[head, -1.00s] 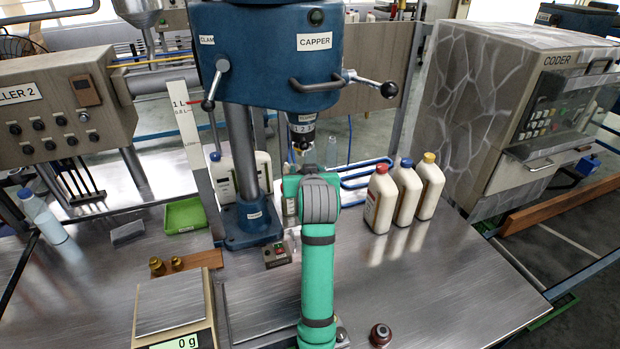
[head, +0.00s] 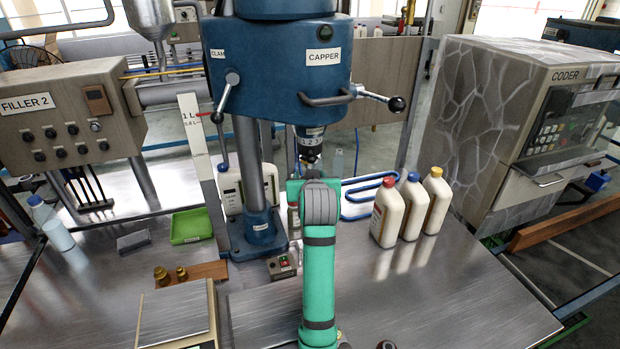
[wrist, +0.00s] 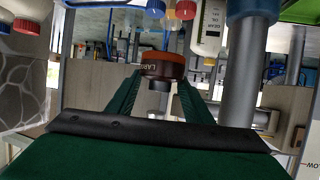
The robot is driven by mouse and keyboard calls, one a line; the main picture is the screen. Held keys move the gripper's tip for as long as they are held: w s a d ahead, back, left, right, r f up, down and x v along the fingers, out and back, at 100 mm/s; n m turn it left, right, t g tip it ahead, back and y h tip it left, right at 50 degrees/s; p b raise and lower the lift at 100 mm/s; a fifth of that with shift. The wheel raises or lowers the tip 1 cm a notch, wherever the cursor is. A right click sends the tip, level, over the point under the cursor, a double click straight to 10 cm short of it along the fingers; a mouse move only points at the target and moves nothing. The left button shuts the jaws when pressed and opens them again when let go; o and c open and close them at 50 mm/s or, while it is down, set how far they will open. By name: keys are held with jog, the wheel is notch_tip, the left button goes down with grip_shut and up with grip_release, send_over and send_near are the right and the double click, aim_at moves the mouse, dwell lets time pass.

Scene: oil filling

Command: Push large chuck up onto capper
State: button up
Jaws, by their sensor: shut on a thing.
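The large chuck (wrist: 163,68), a brown-red ring lettered "LARG…", sits between the fingertips of my gripper (wrist: 162,78) in the wrist view, which looks upside down. My gripper is shut on it. In the head view my green arm hides the gripper and chuck. The blue capper (head: 285,65) stands behind the arm. Its dark spindle, marked with numbers (head: 309,141), hangs just above and behind my wrist. I cannot tell whether the chuck touches the spindle.
Three white bottles (head: 391,212) with red, blue and yellow caps stand right of the arm. A small switch box (head: 282,266) sits at the capper's base, near a green tray (head: 191,226). A scale (head: 175,313) is at front left. The table's right front is mostly clear.

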jog(key=shift+r, duration=0.2)
jog(key=shift+r, duration=0.65)
jog(key=shift+d, duration=0.15)
jog(key=shift+s, duration=0.1)
jog(key=shift+r, duration=0.3)
